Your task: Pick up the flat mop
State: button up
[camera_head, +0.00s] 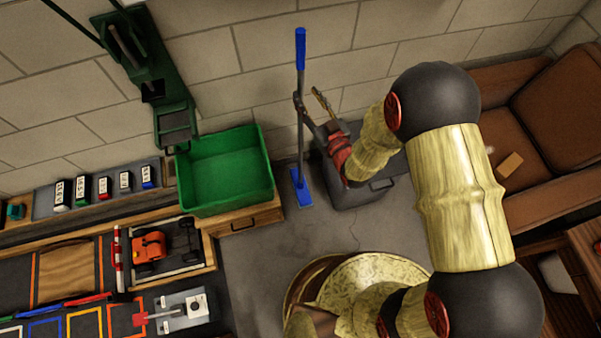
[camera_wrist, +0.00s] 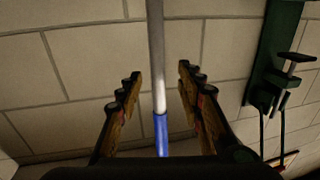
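The flat mop stands upright near the block wall, with a grey pole (camera_head: 300,130), a blue grip at its top (camera_head: 300,48) and a blue flat head (camera_head: 300,188) on the floor. My gripper (camera_head: 309,100) is level with the middle of the pole. In the wrist view my gripper (camera_wrist: 159,74) is open, one finger on each side of the pole (camera_wrist: 156,45), with visible gaps on both sides. The blue grip also shows in the wrist view (camera_wrist: 161,132). The mop's head is out of the wrist view.
A green bin (camera_head: 225,175) sits on a wooden cabinet left of the mop. A dark grey box (camera_head: 365,190) stands right of the mop's head, under my arm. A brown sofa (camera_head: 545,130) is at the right. A green wall-side machine (camera_head: 150,70) is at upper left.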

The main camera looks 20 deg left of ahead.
aim_at(302, 88)
jog(key=b+x, duration=0.1)
jog(key=x, duration=0.4)
jog(key=shift+w+a+b, duration=0.1)
jog(key=shift+w+b, duration=0.25)
jog(key=shift+b, duration=0.05)
jog(key=c, duration=0.3)
grip_shut()
jog(key=shift+r, duration=0.15)
